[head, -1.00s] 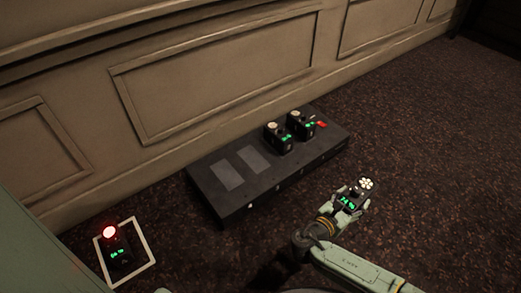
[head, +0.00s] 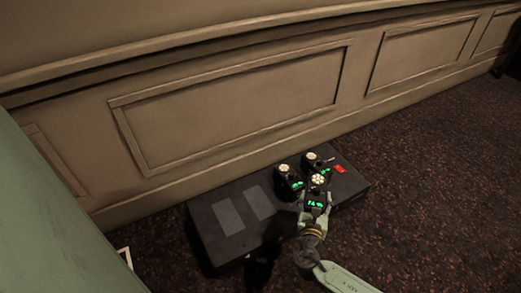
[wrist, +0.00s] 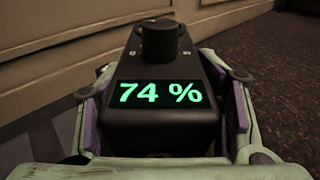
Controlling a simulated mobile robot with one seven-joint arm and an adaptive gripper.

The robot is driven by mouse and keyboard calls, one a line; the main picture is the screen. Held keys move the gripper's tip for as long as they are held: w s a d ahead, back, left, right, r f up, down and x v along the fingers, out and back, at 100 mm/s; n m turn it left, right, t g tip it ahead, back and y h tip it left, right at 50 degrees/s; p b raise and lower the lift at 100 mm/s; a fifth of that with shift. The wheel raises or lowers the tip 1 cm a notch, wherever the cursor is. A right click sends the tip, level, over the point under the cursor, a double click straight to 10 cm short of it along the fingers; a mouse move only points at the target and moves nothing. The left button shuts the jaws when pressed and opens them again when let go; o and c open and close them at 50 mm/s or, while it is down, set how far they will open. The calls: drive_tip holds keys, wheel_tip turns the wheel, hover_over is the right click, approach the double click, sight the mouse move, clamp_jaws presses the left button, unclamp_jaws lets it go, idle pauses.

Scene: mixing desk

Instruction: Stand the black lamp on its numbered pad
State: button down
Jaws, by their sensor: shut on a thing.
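The black lamp (head: 316,205) is a dark block with a green readout and a pale round light on top. In the wrist view the lamp (wrist: 160,129) fills the middle, upright, with a black knob and "74 %". My gripper (head: 317,198) is shut on its sides. It holds the lamp at the front edge of the low dark desk (head: 215,253), in front of two similar lamps; I cannot tell whether it touches the desk. Two bare grey pads, a left pad (head: 228,217) and a right pad (head: 258,203), lie on the desk's left half. No pad numbers are legible.
A left standing lamp (head: 288,184) and a right standing lamp (head: 313,165) are close behind the held lamp. A small red piece (head: 339,169) lies at the desk's right. The panelled wall (head: 230,105) runs behind. Carpet (head: 430,190) is clear at right.

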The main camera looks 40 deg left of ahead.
drive_tip(key=s+a+f+n+g+y, duration=0.8)
drive_tip(key=s+a+f, duration=0.3)
drive_tip(key=s+a, duration=0.45)
drive_tip(key=shift+w+a+f+b, duration=0.85)
drive_tip(key=shift+w+a, duration=0.2)
drive_tip(key=shift+w, duration=1.45)
drive_tip(key=shift+w+a+f+b, duration=0.85)
drive_tip(key=shift+w+a, duration=0.25)
drive_tip(key=shift+w, duration=1.35)
drive_tip(key=shift+w+a+f+b, duration=0.7)
drive_tip(key=shift+w+a+f, duration=0.3)
drive_tip(key=shift+w, duration=1.5)
drive_tip(key=shift+c, duration=1.9)
unclamp_jaws()
drive_tip(key=shift+f+g, duration=0.15)
drive_tip(key=shift+g, duration=0.15)
